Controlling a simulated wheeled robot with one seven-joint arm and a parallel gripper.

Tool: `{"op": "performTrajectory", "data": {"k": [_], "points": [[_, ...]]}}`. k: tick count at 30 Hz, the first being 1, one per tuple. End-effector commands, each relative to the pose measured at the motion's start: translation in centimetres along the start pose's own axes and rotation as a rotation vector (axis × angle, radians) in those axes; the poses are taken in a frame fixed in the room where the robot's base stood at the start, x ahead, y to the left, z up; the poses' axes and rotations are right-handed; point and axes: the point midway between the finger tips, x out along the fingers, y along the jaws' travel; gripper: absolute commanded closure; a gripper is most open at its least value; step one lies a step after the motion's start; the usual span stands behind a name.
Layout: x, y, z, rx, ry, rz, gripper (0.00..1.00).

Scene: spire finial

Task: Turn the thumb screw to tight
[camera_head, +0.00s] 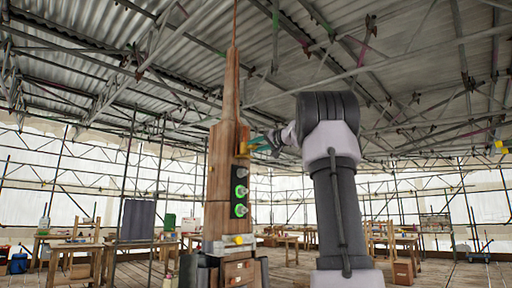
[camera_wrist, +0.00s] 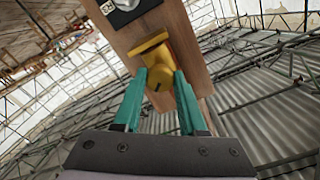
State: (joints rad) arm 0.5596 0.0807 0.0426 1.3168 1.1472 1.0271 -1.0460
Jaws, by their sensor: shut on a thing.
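The yellow thumb screw (camera_wrist: 154,60) sits on the side of the wooden spire (camera_wrist: 192,62) in the wrist view. A dark line marks its near face. My gripper (camera_wrist: 160,75) has teal fingers, one on each side of the screw's near end, and is shut on it. In the head view the yellow thumb screw (camera_head: 244,148) is on the spire's right side, and my gripper (camera_head: 256,145) reaches it from the right. The exact contact is small there and partly hidden.
Below the screw, a black panel (camera_head: 240,190) carries several round knobs, two of them ringed in green. A yellow part (camera_head: 238,240) sits lower on the spire's base. Workbenches (camera_head: 155,243) stand behind, and scaffolding surrounds the place. The space right of the spire holds my arm.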

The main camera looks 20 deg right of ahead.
Motion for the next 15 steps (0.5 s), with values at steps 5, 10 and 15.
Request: {"op": "performTrajectory", "data": {"k": [5, 10, 15], "points": [[-0.01, 0.05, 0.01, 0.165, 0.000, 0.001, 1.00], [-0.01, 0.05, 0.02, 0.326, 0.000, 0.001, 1.00], [0.01, 0.05, 0.05, 0.487, -0.001, 0.001, 1.00]]}}
